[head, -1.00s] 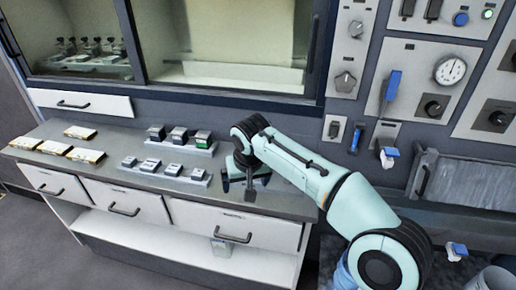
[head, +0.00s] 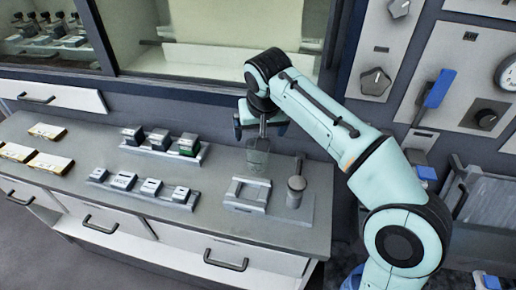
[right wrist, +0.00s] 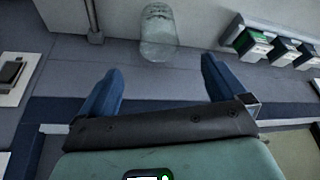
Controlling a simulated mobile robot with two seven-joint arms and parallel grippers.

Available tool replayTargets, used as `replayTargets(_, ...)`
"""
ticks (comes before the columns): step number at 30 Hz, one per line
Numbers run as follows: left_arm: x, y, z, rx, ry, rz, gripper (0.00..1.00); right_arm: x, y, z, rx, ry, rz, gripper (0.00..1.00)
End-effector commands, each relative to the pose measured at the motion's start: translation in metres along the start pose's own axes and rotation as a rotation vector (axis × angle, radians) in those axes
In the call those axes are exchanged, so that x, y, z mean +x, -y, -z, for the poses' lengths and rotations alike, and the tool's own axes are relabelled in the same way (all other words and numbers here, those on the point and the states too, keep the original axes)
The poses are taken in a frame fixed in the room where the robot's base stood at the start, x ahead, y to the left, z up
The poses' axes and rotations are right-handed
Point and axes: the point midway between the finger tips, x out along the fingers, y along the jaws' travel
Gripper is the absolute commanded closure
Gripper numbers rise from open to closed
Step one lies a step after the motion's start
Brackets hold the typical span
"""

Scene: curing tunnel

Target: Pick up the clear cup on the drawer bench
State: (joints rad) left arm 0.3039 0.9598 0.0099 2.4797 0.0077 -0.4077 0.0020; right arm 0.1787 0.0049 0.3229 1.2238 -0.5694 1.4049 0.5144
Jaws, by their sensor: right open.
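The clear cup (head: 257,157) stands on the drawer bench (head: 222,219), behind a small pale fixture. It also shows in the right wrist view (right wrist: 158,32), beyond the fingertips and roughly centred between them. My right gripper (head: 261,130) is above the cup in the head view, with its blue fingers spread apart. In the right wrist view, the right gripper (right wrist: 161,72) is open and empty, and the cup is not between its fingers. My left gripper is not in view.
Pale fixture (head: 247,195) and upright metal post (head: 296,184) stand close to the cup. Dark and green-topped blocks (head: 188,142) sit on a rail to its left, with smaller blocks (head: 150,188) in front. A glass-fronted cabinet (head: 215,50) backs the bench.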

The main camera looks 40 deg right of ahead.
Motion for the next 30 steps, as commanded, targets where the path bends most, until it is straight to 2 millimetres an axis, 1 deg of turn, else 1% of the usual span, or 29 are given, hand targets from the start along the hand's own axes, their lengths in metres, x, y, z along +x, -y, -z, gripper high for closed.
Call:
replayTargets(2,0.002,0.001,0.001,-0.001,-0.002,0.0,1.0,0.009,0.0,-0.001,0.0,0.003,-0.002,0.02)
replayTargets(9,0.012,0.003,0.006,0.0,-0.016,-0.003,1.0,0.056,-0.001,-0.002,0.0,0.006,-0.003,0.02)
replayTargets(12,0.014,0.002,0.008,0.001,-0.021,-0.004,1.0,0.071,-0.001,-0.001,0.0,0.004,-0.002,0.02)
replayTargets(15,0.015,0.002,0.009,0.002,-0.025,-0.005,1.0,0.079,-0.001,0.0,0.0,0.002,-0.001,0.02)
replayTargets(20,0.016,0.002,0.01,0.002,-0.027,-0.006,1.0,0.086,-0.001,0.0,0.0,0.003,-0.001,0.02)
replayTargets(23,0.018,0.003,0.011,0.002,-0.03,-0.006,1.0,0.097,-0.001,0.001,0.0,0.003,-0.001,0.02)
replayTargets(27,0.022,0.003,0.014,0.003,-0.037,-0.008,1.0,0.12,-0.002,0.002,0.0,0.005,-0.001,0.02)
replayTargets(30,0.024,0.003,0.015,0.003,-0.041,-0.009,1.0,0.132,-0.003,0.002,0.0,0.004,-0.001,0.02)
